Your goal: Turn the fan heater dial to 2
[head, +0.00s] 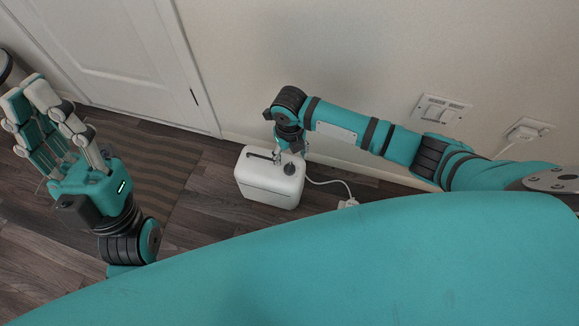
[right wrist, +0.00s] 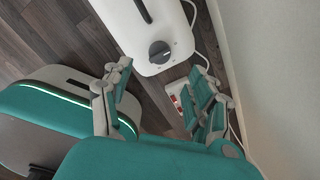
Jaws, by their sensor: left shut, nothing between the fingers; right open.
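The white fan heater (head: 268,187) stands on the floor by the wall in the head view. Its dark round dial (head: 289,169) is on the top face, next to a dark slot-like grip. My right gripper (head: 291,150) hangs just above the heater's top near the dial. In the right wrist view the heater (right wrist: 135,28) is at the top, and its dial (right wrist: 160,51) lies beyond my open, empty fingers (right wrist: 162,82), not between them. The dial's markings are too small to read. My left gripper (head: 30,112) is raised at far left, shut and empty, away from the heater.
A white cable runs from the heater to a power strip (head: 347,203) on the floor, with red switches in the right wrist view (right wrist: 178,98). The wall (head: 300,60) is close behind the heater. A striped mat (head: 135,165) and bare floor lie left.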

